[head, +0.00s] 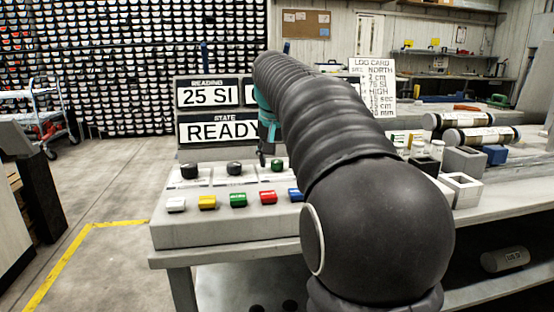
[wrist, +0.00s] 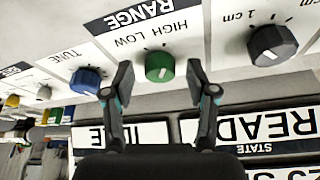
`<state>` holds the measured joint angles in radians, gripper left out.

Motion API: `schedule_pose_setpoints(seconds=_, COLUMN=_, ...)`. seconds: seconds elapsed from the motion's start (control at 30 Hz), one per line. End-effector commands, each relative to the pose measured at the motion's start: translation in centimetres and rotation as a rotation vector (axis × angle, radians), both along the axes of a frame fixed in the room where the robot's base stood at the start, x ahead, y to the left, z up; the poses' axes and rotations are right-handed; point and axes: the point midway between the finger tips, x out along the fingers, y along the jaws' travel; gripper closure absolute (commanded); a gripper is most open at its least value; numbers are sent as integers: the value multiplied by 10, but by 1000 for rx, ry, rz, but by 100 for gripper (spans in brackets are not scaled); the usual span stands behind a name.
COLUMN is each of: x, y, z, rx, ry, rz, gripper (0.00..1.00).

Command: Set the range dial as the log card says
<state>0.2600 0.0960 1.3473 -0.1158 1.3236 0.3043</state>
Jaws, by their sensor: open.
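The range dial is a green knob (wrist: 160,66) under a RANGE label with HIGH and LOW marked beside it; the wrist view is upside down. I cannot tell which mark its pale pointer line faces. My gripper (wrist: 160,83) is open, with one finger on each side of the knob and gaps between. In the head view the green knob (head: 277,165) sits at the right of the dial row, just below my gripper (head: 266,158). The log card (head: 372,88) stands behind the panel, partly hidden by my arm; it reads NORTH, 2 cm, 75 SI, HIGH, 15 sec.
A black knob (wrist: 272,45) and a blue TUNE knob (wrist: 86,80) flank the range dial. Coloured buttons, such as a green one (head: 238,200), line the panel front. Displays read 25 SI (head: 208,96) and READY (head: 217,131). Core samples (head: 482,136) lie at right.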

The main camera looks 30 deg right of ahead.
Motion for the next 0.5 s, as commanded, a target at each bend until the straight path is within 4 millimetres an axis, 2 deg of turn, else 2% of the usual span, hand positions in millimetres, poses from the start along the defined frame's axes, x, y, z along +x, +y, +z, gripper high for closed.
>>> schedule_pose_setpoints(seconds=0.17, x=-7, y=5, z=22, rx=-1, ry=-4, rz=0, gripper=43)
schedule_pose_setpoints(seconds=0.5, x=-28, y=18, z=82, rx=-2, ry=-5, rz=0, gripper=43)
